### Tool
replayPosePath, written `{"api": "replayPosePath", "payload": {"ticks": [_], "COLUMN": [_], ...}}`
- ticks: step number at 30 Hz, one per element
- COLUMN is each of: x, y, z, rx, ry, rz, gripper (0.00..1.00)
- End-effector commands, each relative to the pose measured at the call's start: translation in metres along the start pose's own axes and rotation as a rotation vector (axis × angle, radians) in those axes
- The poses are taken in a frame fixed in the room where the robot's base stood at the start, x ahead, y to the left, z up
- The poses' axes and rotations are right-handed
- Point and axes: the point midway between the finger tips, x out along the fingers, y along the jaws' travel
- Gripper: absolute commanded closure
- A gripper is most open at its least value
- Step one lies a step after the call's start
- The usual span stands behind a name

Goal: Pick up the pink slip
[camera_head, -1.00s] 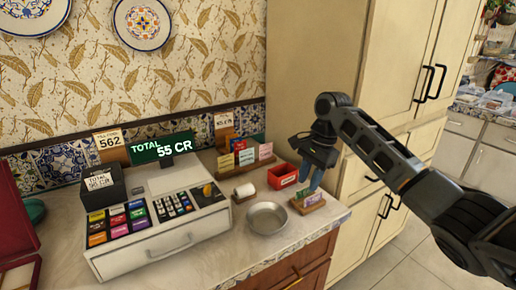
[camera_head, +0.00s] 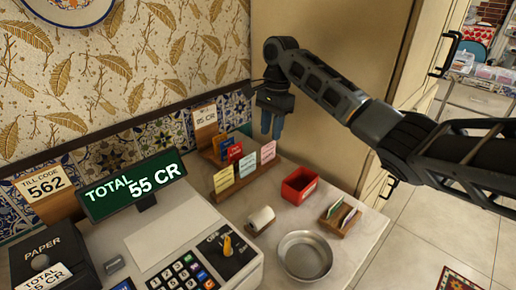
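A pink slip (camera_head: 268,152) stands upright at the right end of the front row of a wooden slip rack (camera_head: 233,187). A pale green slip and yellow slips stand to its left. My gripper (camera_head: 272,134) hangs above and just behind the pink slip in the picture, with its two blue fingers pointing down. A narrow gap shows between the fingers, and nothing is seen between them. The fingertips look apart from the pink slip, though the depth between them is hard to judge.
The cash register (camera_head: 180,245) is at left. A tall cabinet (camera_head: 330,60) rises behind my arm.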

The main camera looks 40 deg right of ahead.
Motion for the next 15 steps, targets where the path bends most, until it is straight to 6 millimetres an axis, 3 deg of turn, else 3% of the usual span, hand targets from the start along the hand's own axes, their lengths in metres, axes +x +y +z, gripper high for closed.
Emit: {"api": "replayPosePath", "payload": {"ticks": [15], "x": [0.056], "y": [-0.005], "z": [-0.005], "rx": [0.002], "ry": [0.001], "rz": [0.003], "gripper": [0.67]}}
